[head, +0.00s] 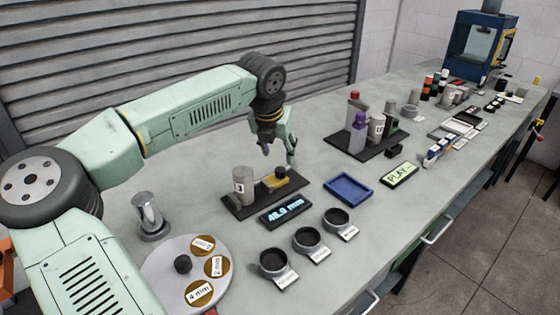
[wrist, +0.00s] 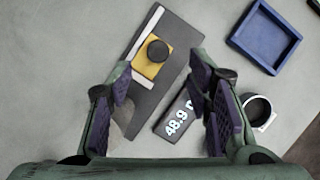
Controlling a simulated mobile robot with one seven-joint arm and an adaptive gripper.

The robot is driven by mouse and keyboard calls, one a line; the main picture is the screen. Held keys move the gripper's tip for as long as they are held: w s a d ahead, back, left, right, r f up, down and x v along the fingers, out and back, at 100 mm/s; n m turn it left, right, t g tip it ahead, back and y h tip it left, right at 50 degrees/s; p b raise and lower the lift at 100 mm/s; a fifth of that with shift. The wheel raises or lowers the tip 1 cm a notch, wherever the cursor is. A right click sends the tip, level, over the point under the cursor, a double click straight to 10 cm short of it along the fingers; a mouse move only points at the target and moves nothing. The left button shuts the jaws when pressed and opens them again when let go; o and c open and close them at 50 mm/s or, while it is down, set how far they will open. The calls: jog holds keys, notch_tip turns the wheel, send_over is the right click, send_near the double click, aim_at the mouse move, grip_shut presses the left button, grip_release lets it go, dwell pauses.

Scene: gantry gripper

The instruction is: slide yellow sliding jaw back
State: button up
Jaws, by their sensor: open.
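The yellow sliding jaw (head: 274,183) sits on a dark base plate (head: 236,209). It carries a round black knob (wrist: 157,50), and its yellow top (wrist: 146,68) shows around the knob in the wrist view. A pale bar (wrist: 147,30) runs along its far-left side there. A grey cylinder (head: 243,181) stands upright on the left part of the plate. My gripper (head: 279,155) is open and empty above the plate. In the wrist view its fingers (wrist: 160,86) are wide apart, with the knob ahead of and between them, not visibly touched.
A display (head: 285,213) reading about 48.9 mm lies in front of the plate. A blue tray (head: 348,178) is to the right. Several dark round cups (head: 307,238) stand in front. Another dark plate (head: 362,150) holds upright parts. Bare bench lies behind the jaw.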

jog(key=v, duration=0.4)
dwell(0.8)
